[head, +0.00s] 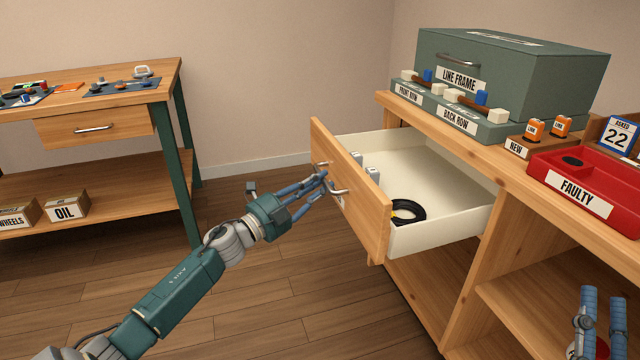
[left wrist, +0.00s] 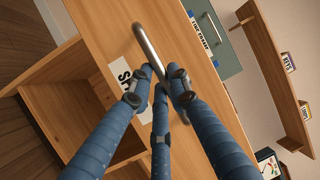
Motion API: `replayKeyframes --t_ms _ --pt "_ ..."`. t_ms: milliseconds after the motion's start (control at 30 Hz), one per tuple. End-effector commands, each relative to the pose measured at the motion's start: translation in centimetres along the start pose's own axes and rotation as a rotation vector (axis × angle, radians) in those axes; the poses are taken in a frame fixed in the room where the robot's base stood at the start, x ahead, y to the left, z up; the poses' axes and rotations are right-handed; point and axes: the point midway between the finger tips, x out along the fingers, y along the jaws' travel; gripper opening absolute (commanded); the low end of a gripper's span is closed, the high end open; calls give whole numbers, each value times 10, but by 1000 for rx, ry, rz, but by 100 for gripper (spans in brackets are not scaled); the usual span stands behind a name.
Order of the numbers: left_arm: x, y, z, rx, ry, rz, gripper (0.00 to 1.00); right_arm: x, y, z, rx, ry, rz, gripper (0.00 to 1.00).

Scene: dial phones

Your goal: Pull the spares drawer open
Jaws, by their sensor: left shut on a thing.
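The spares drawer (head: 352,200) stands well out from the wooden bench on the right, with its white inside showing. A coiled black cable (head: 408,211) and small pale items (head: 372,172) lie in it. My left gripper (head: 328,183) is at the drawer front, its blue fingers shut on the metal bar handle (head: 341,191). In the left wrist view the fingers close around the handle (left wrist: 148,48), and a partly hidden label (left wrist: 128,84) shows on the drawer front. My right gripper (head: 600,320) shows only in part at the lower right, below the bench top.
A green LINE FRAME case (head: 520,75) and a red FAULTY tray (head: 590,190) stand on the bench. Orange boxes (head: 548,127) stand beside the tray. Another wooden bench (head: 100,120) stands at the left. The floor (head: 270,300) before the drawer is clear.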

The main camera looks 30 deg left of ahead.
Motion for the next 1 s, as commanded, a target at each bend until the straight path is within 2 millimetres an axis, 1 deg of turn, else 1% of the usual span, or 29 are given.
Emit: replayKeyframes --t_ms 67,100,167,200,467,567,667,733,1000 --pt "0 1 0 1 1 2 0 0 0 0 0 0 0 40" --pt "0 1 0 1 1 2 21 0 0 0 0 0 0 40" --pt "0 1 0 1 1 2 33 0 0 0 0 0 0 40" --pt "0 1 0 1 1 2 37 0 0 0 0 0 0 40" --pt "0 1 0 0 0 1 37 0 0 -1 0 4 0 40" --pt "-5 1 0 0 -1 2 37 0 0 -2 0 5 -1 40" --pt "-16 2 0 0 0 4 37 0 0 -1 0 4 -1 40" --pt "-29 2 -1 0 0 5 37 0 0 -1 0 4 -1 40" --pt "-86 3 0 -2 -1 5 37 0 0 -1 0 3 0 40"
